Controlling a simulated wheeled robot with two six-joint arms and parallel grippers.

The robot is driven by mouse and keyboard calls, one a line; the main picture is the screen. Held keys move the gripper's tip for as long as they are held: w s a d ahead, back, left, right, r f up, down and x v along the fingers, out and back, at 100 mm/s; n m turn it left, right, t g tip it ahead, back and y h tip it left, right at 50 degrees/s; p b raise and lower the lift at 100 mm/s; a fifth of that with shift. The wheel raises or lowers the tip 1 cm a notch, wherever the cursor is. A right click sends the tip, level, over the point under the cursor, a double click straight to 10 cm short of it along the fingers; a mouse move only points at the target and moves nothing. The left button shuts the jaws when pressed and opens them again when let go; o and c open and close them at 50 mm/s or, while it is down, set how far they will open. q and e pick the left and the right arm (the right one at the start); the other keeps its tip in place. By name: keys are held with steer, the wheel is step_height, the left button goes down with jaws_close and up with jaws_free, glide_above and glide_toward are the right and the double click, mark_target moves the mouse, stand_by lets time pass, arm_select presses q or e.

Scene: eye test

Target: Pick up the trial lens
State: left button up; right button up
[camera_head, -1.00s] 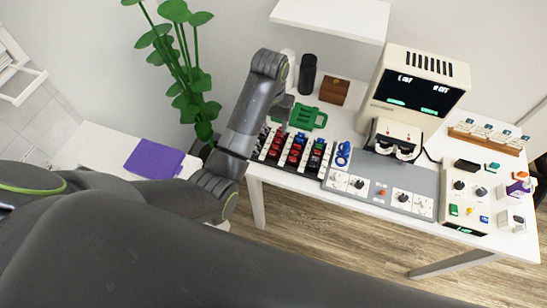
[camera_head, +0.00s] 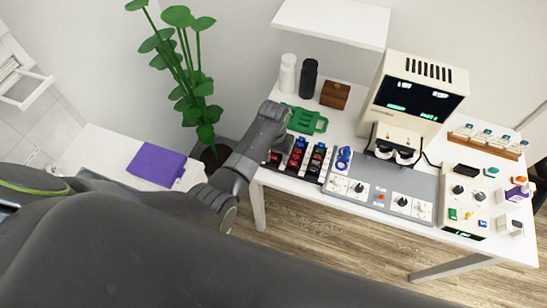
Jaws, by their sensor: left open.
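Several small trial lenses, red, blue, green and dark, stand in rows in a black lens case (camera_head: 326,164) at the left end of the white table. Red ones (camera_head: 297,154) show in the middle row. I cannot tell which lens is the one named. A blue ringed piece (camera_head: 343,157) lies just right of the case. My left gripper (camera_head: 277,158) is open, low over the left part of the case. My own wrist hides most of its fingers and the lenses under it. I cannot tell whether it touches a lens. My right gripper is not in view.
A green trial frame (camera_head: 306,121), a brown box (camera_head: 335,94) and white and black bottles (camera_head: 309,78) stand behind the case. A grey control panel (camera_head: 372,180) and a cream instrument (camera_head: 415,92) stand to the right. A plant (camera_head: 188,70) rises at left.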

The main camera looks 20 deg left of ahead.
arm_select(q)
steer(key=shift+f, duration=0.85)
steer(key=c, duration=1.1)
steer(key=shift+o, duration=0.2)
steer(key=shift+r, duration=0.1)
